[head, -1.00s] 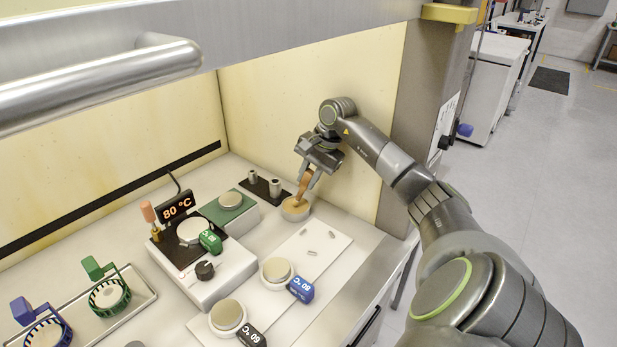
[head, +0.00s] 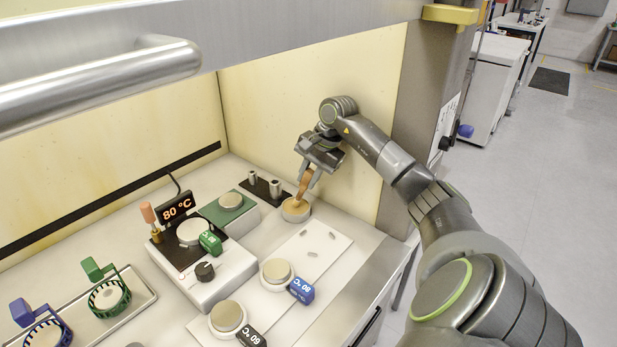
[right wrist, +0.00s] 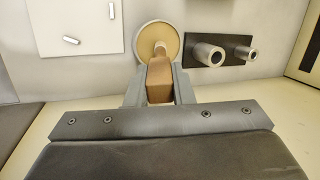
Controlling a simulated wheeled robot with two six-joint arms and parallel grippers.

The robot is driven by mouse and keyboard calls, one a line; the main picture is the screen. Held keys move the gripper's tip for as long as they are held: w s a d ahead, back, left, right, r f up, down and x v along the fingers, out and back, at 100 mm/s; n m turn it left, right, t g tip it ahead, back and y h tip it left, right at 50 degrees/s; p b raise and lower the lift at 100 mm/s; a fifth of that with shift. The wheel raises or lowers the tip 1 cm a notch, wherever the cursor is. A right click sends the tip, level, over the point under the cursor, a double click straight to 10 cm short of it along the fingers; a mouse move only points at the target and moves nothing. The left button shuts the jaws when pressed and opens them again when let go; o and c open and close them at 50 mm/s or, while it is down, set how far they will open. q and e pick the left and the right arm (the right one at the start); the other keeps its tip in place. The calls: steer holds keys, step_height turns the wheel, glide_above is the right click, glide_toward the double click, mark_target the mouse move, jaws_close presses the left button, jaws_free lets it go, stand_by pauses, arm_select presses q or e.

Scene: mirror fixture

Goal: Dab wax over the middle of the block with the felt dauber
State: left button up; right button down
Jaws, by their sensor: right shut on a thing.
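My right gripper (head: 311,172) is shut on the brown handle of the felt dauber (head: 304,188). The dauber points down into a round, shallow tin of tan wax (head: 296,214) near the back right. In the right wrist view the handle (right wrist: 159,80) sits between the fingers and its pale end reaches over the tin (right wrist: 143,38); whether the felt touches the wax is hard to tell. A round pale block (head: 192,232) with a green tag sits on the hot plate, which reads 80 °C. Two more round blocks, (head: 278,271) and (head: 228,315), have blue and black tags. My left gripper is out of view.
A green box with a round pad (head: 231,201) stands behind the hot plate (head: 222,272). Two metal posts (head: 274,188) stand left of the tin. A white sheet (head: 325,246) bears small grey pieces. A tray (head: 139,298) holds green and blue baskets. A hood sash crosses above.

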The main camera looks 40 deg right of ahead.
steer(key=shift+r+p, duration=1)
steer(key=shift+r, duration=2.3)
steer(key=shift+s+f, duration=0.1)
steer(key=shift+f, duration=0.05)
